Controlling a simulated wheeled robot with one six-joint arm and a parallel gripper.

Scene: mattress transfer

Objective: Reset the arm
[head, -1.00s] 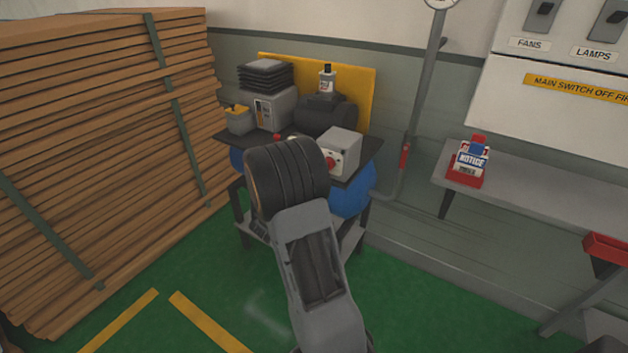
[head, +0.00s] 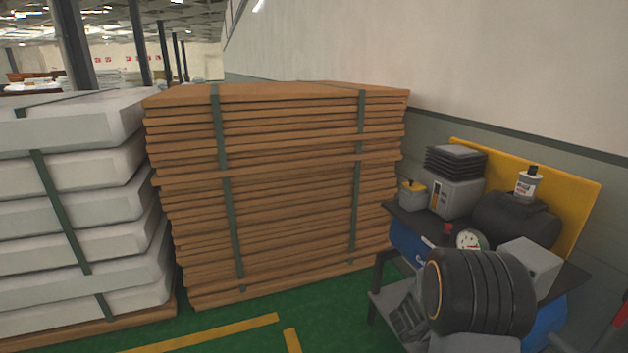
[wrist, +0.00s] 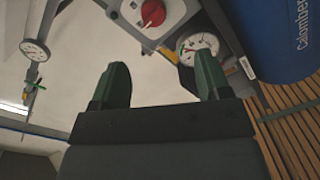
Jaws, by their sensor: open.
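My gripper (wrist: 161,72) shows in the wrist view with its two dark green fingers spread apart and nothing between them. Beyond the fingers are a grey box with a red knob (wrist: 153,12), a round white gauge (wrist: 197,47) and a blue tank (wrist: 286,38). I cannot tell how far the fingertips are from them. In the head view, my arm's dark ribbed joint stands at the lower right, in front of the compressor bench. My gripper itself is not visible there.
The compressor bench (head: 398,212) carries a gauge (head: 470,240), a grey box (head: 531,262) and a bottle (head: 528,182). A strapped stack of brown boards (head: 290,190) and a stack of white mattresses (head: 80,200) stand left. Green floor (head: 330,318) with yellow lines is clear in front.

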